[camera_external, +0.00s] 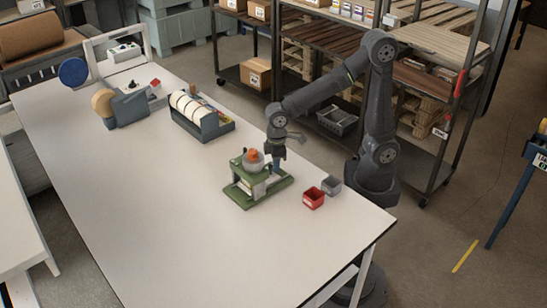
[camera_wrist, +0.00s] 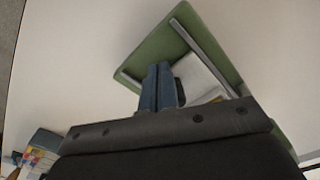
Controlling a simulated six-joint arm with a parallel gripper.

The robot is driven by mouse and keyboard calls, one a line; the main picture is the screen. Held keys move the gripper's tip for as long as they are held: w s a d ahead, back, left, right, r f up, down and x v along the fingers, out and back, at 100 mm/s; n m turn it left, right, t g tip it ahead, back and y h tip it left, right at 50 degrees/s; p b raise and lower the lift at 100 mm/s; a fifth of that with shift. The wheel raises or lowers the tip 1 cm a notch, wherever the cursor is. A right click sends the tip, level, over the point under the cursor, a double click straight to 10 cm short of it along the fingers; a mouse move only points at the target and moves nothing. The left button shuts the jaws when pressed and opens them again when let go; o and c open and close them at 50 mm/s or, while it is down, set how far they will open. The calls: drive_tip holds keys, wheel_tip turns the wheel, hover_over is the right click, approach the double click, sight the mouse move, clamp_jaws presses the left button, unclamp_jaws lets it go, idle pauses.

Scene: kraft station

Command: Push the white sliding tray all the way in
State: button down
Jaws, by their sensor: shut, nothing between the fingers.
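The green station (camera_external: 257,187) stands on the white table, with an orange part (camera_external: 253,155) on its top. The white sliding tray (camera_external: 260,188) shows low in the station in the outside view. In the wrist view, a white surface (camera_wrist: 201,76) that looks like the tray lies between grey rails on the green base (camera_wrist: 156,50). My gripper (camera_external: 276,171) is shut and empty, pointing down at the right side of the station. In the wrist view my gripper fingers (camera_wrist: 160,72) are together beside the white surface. I cannot tell whether they touch it.
A red bin (camera_external: 313,198) and a grey bin (camera_external: 331,186) stand right of the station. A roll dispenser (camera_external: 200,116) and a tape dispenser (camera_external: 122,107) stand farther back. The table's front left area is clear.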

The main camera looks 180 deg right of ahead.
drive_tip(key=shift+a+f, duration=0.15)
drive_tip(key=shift+f, duration=0.25)
drive_tip(key=shift+w, duration=0.15)
drive_tip(key=shift+s+a, duration=0.15)
drive_tip(key=shift+s, duration=0.15)
idle(0.6)
wheel_tip(320, 180, up, 7)
drive_tip(key=shift+r, duration=0.2)
idle(0.5)
drive_tip(key=shift+w+f, duration=0.1)
drive_tip(key=shift+f, duration=0.05)
drive_tip(key=shift+f, duration=3.25)
